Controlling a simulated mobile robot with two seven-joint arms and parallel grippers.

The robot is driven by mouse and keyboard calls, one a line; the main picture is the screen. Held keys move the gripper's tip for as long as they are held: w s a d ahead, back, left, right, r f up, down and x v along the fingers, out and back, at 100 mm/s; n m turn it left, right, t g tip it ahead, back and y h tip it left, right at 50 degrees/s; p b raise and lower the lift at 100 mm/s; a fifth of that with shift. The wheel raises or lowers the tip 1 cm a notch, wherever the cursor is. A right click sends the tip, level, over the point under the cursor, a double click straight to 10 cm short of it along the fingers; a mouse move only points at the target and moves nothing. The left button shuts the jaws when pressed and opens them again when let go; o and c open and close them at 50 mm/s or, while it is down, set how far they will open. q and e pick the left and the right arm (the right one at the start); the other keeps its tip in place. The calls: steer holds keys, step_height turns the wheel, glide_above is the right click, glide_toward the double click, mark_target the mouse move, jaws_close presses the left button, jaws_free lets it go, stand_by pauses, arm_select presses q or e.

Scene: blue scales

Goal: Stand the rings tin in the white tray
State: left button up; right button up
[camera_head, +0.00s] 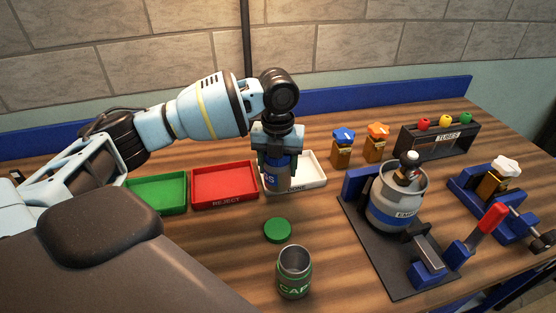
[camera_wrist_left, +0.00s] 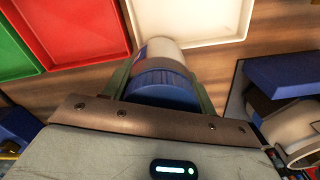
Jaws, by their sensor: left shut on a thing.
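The rings tin (camera_head: 277,178) is a grey can with a blue band and part of its lettering showing. My left gripper (camera_head: 278,158) is shut on it from above and holds it upright at the left part of the white tray (camera_head: 313,171). In the left wrist view the tin (camera_wrist_left: 163,84) shows its blue lid between the fingers of the left gripper (camera_wrist_left: 160,100), with the white tray (camera_wrist_left: 200,22) beyond it. I cannot tell whether the tin's base touches the tray floor. My right gripper is not in view.
The red reject tray (camera_head: 225,183) and green tray (camera_head: 157,193) stand to the left. In front are a green lid (camera_head: 278,230) and an open caps tin (camera_head: 294,275).

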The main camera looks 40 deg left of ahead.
arm_select(q)
steer(key=shift+w+a+f, duration=0.7)
steer(key=shift+w, duration=0.2)
steer(key=shift+w+a+f, duration=0.65)
steer(key=shift+w+a, duration=0.1)
steer(key=shift+w, duration=0.15)
steer(key=shift+w+a+f, duration=0.7)
steer(key=shift+w, duration=0.2)
steer(key=shift+f, duration=0.2)
steer(key=o, duration=1.1)
step_height(320, 180, up, 12)
steer(key=shift+r, duration=0.2)
